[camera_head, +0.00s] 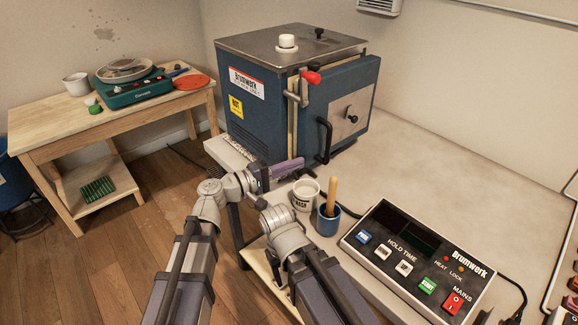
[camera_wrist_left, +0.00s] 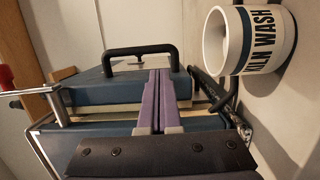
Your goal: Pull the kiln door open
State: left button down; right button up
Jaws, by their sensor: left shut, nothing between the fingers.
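The blue kiln (camera_head: 252,125) stands on the table. Its door (camera_head: 345,118) has a metal plate, a black handle (camera_head: 325,141) and a latch with a red knob (camera_head: 311,77). A pale strip runs between door and body; I cannot tell whether the door is ajar. My left gripper (camera_head: 288,168) is shut and empty, low in front of the kiln and left of the handle. In the left wrist view its purple fingers (camera_wrist_left: 159,100) cross the door's edge, with the handle (camera_wrist_left: 140,52) beyond; contact is unclear. My right gripper is not visible.
A white wash cup (camera_head: 305,195) and a blue pot (camera_head: 328,223) with a wooden-handled tool stand close right of my left gripper. A control box (camera_head: 420,262) lies at front right. The table right of the kiln is clear.

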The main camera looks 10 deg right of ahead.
aim_at(312, 158)
pick_arm(q)
jog(key=x, duration=0.5)
jog(key=shift+w+d, duration=0.1)
jog(key=shift+d, duration=0.25)
